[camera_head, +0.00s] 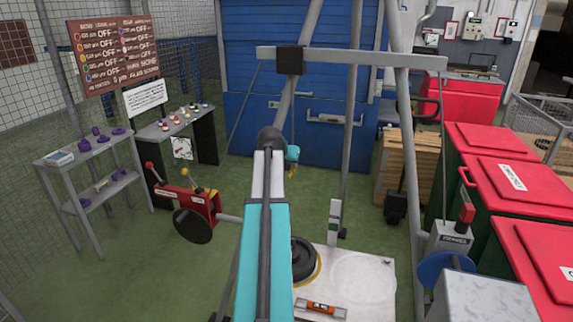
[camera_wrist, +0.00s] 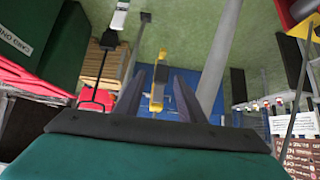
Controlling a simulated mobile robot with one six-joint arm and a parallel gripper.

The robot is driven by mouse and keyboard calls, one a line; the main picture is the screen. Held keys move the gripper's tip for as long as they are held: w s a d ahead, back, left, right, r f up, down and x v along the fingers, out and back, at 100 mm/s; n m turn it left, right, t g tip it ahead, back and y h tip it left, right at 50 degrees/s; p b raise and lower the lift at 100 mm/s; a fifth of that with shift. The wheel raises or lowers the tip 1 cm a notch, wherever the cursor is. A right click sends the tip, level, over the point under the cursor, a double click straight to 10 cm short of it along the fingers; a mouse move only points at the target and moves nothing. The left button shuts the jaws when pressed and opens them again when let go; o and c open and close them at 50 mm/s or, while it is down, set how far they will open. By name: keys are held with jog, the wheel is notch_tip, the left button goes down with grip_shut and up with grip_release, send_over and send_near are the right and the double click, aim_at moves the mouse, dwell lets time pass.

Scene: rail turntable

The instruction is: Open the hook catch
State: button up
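I cannot make out a hook catch for certain in either view. My gripper (camera_wrist: 159,75) shows in the wrist view with its two dark fingers apart. A narrow yellow piece (camera_wrist: 158,88) shows between them, with gaps on both sides; I cannot tell its distance or whether anything touches it. In the head view my gripper (camera_head: 292,172) is small, near the picture's middle, beyond my teal arm and partly hidden by it. Yellow shows there too. The blue panelled wall (camera_head: 245,125) behind it carries a grey bar-like fitting (camera_head: 336,119).
A grey post-and-beam frame (camera_head: 365,57) rises around my arm. A white plate (camera_head: 365,277) with a black disc lies below. A red lever box (camera_head: 187,202) and a shelf (camera_head: 85,160) stand left. Red-lidded bins (camera_head: 505,180) line the right.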

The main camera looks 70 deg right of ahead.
jog(key=shift+d+f, duration=0.4)
jog(key=shift+f, duration=0.05)
